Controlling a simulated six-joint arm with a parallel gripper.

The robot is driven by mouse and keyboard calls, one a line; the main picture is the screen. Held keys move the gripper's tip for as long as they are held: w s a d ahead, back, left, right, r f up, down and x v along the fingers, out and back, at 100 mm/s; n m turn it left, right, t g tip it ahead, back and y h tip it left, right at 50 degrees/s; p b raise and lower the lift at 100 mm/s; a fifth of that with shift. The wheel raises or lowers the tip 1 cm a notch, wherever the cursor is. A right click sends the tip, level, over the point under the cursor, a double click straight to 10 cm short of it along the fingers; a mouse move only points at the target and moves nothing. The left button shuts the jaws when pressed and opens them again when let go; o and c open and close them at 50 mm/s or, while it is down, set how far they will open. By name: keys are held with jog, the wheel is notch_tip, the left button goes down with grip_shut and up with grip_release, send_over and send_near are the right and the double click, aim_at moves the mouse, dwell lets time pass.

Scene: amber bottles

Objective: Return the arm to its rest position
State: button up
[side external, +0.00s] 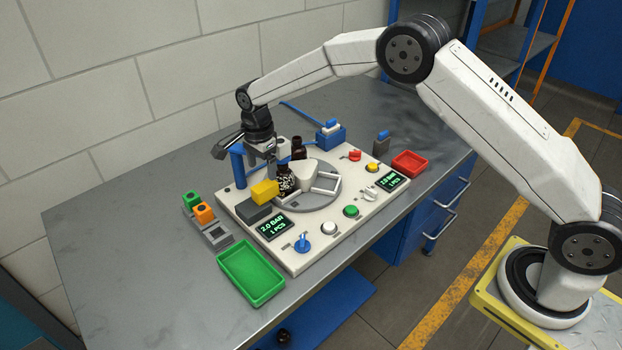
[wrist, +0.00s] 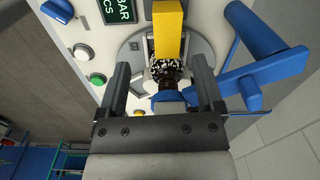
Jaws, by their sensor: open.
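My gripper (wrist: 158,88) is open in the wrist view, its two dark fingers apart on either side of a dark bottle (wrist: 172,72) with a black-and-white patterned label. In the side external view my gripper (side external: 264,160) hangs over the left part of the round grey turntable (side external: 328,200), close to the blue post. The labelled bottle (side external: 284,183) stands on the turntable beside a yellow block (side external: 265,193). A second amber bottle (side external: 298,149) stands behind it. I cannot tell whether the fingers touch the labelled bottle.
The white panel (side external: 300,258) carries buttons and displays. A blue post (side external: 238,168) with a blue arm (wrist: 262,78) stands close to my gripper. A green tray (side external: 251,275) lies in front, a red tray (side external: 409,163) at right. The table's left side is clear.

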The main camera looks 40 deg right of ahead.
jog(key=s+d+r+n, duration=0.1)
jog(key=s+d+n, duration=0.2)
jog(key=s, duration=0.6)
jog(key=s+d+r+n+t, duration=0.1)
jog(key=s+d+r+n, duration=0.1)
jog(key=s+n, duration=0.6)
jog(key=s+d+r+n+t, duration=0.1)
jog(key=s+d+n, duration=0.4)
jog(key=s, duration=0.7)
jog(key=shift+s+r+n, duration=0.2)
jog(key=shift+r+n, duration=0.2)
jog(key=shift+r, duration=0.35)
